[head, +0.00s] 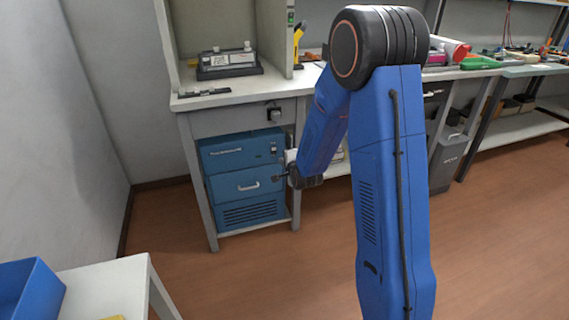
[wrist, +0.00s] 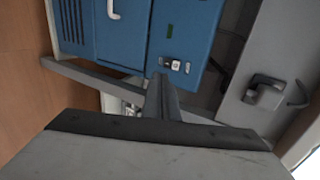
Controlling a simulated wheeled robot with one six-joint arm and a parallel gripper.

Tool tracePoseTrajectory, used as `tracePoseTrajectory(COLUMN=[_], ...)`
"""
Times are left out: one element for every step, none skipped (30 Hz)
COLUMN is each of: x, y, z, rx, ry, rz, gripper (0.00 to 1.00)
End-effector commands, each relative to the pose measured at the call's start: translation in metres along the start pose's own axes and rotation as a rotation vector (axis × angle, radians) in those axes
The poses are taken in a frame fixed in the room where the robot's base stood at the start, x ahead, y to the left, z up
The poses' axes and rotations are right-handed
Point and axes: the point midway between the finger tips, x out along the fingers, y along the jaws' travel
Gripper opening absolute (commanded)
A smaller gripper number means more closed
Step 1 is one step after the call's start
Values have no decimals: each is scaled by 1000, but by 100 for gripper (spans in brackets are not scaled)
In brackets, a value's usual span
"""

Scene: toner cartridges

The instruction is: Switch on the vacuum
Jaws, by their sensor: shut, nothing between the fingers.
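The vacuum (head: 225,187) is a blue box on the low shelf under the bench, with a drawer handle in its middle section and vents at its bottom. It also shows, turned sideways, in the wrist view (wrist: 125,40). In the head view my gripper (head: 278,178) is at the vacuum's right front side.
A dark fitting (head: 273,114) is on the bench front above the vacuum; it also shows in the wrist view (wrist: 264,92). The bench leg (head: 298,165) stands right of the vacuum. A white table (head: 120,280) with a blue bin (head: 30,288) is at the lower left. Floor between is clear.

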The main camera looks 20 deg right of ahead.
Motion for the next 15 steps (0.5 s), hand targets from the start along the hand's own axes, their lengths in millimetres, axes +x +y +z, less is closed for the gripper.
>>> tracePoseTrajectory(x=[9,14,20,25,30,37,42,47,53,58,62,68,72,75,79], y=[1,1,0,1,1,1,1,1,1,1,-1,-3,-4,-5,-7], z=[0,0,0,0,0,0,0,0,0,0,0,0,0,0,0], rx=[0,0,0,0,0,0,0,0,0,0,0,0,0,0,0], ry=[0,0,0,0,0,0,0,0,0,0,0,0,0,0,0], rz=[2,2,1,1,2,1,1,1,1,1,0,0,1,1,0], gripper=[0,0,0,0,0,0,0,0,0,0,0,0,0,0,0])
